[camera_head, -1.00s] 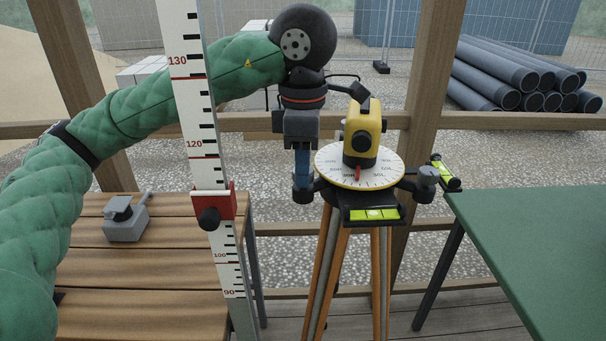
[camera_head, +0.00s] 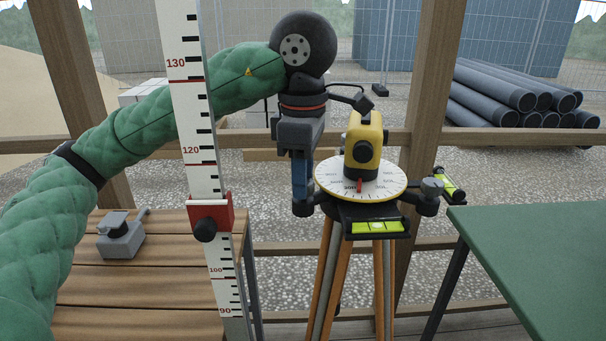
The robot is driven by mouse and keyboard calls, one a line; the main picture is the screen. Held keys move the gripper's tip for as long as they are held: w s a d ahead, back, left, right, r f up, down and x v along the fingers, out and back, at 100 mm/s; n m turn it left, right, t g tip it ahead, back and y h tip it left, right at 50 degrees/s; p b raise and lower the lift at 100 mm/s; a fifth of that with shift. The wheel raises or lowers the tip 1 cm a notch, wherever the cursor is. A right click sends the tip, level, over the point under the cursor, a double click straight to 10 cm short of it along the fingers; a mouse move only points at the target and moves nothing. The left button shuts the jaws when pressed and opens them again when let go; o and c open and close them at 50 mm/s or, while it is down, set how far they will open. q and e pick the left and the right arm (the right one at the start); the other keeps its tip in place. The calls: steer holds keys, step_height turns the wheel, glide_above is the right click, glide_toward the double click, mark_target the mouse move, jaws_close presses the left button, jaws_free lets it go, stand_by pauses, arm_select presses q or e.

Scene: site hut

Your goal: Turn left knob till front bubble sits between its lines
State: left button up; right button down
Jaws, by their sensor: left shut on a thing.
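The yellow level (camera_head: 364,146) stands on a white graduated disc (camera_head: 385,186) on top of a tripod. The front vial (camera_head: 375,227), bright green in a black holder, faces me below the disc. Its pale bubble shows near the middle of the vial, but it is too small to tell exactly how it sits against the lines. The left knob (camera_head: 303,209) is dark, at the left of the tripod head. My left gripper (camera_head: 302,198) points down from above and is shut on this knob, hiding its upper part. My right gripper is out of view.
A second vial (camera_head: 449,183) and a right knob (camera_head: 431,189) sit at the head's right side. A graduated staff (camera_head: 203,150) with a red clamp (camera_head: 222,212) stands in front of my left arm. A wooden bench (camera_head: 140,290) is left, a green table (camera_head: 540,250) right.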

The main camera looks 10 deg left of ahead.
arm_select(q)
steer(key=o, duration=1)
step_height(320, 180, up, 6)
steer(key=shift+r, duration=0.9)
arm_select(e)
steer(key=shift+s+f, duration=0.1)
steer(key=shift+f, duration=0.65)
